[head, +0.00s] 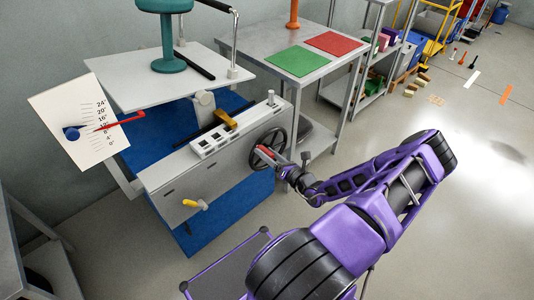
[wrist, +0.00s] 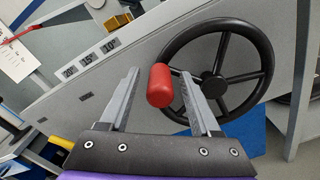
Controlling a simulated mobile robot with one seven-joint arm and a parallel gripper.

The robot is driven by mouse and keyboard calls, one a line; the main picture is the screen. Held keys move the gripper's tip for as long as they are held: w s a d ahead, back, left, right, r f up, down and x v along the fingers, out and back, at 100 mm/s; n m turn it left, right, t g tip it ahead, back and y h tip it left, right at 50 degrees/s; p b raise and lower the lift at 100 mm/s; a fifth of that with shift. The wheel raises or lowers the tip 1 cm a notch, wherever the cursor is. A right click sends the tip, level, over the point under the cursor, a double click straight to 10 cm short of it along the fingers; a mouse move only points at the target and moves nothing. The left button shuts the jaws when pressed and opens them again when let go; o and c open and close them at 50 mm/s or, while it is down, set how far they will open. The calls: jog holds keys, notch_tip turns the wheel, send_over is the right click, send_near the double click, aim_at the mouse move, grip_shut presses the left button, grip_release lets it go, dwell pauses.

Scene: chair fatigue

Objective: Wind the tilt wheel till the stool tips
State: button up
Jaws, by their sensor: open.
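The tilt wheel (head: 267,149) is a black spoked handwheel on the right end of the grey machine body; it fills the upper right of the wrist view (wrist: 262,78). Its red knob (wrist: 160,86) lies between the fingertips of my gripper (wrist: 160,75) in the wrist view. My gripper (head: 268,155) is open around the knob, with a gap beside at least the left finger. The teal stool (head: 171,62) stands upright on the white tilt platform (head: 120,93). The angle board (head: 80,118) at the left has a red pointer (head: 125,121) near the lower-middle marks.
A grey table (head: 262,45) with green and red mats stands behind the machine. A yellow-handled lever (head: 194,204) sticks out of the machine's front. A shelf (head: 370,80) and small items on the floor are at the back right.

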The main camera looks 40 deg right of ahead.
jog(key=s+d, duration=0.1)
jog(key=s, duration=1.6)
jog(key=shift+s+d+p, duration=0.15)
jog(key=shift+d+p, duration=0.05)
jog(key=shift+p, duration=0.2)
jog(key=shift+a, duration=0.1)
